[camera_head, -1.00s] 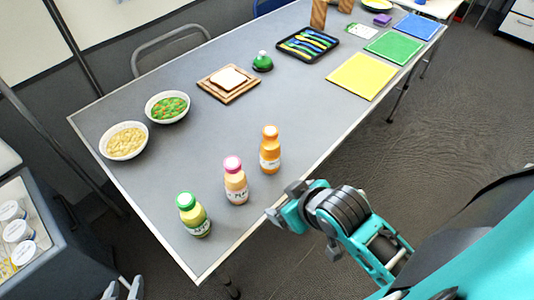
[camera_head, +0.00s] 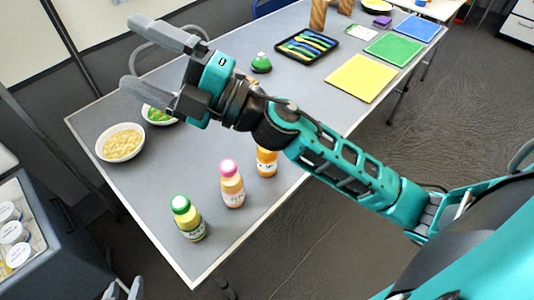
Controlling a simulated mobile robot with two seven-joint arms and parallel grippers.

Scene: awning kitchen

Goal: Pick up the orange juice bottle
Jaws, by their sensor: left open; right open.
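The orange juice bottle (camera_head: 267,163) stands upright near the table's front edge, at the right end of a row of three bottles. My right forearm crosses in front of it and hides its cap. My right gripper (camera_head: 132,54) is open and empty, high over the far left part of the table, well up and left of the bottle. Its fingers point left. My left gripper (camera_head: 123,290) shows only its two finger ends at the bottom edge, apart and empty, off the table's left corner.
A pink-capped bottle (camera_head: 231,184) and a green-capped bottle (camera_head: 188,218) stand left of the orange one. A pasta bowl (camera_head: 121,142) and a partly hidden vegetable bowl (camera_head: 153,115) are farther back. A cutlery tray (camera_head: 306,46) and colored mats lie at the right.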

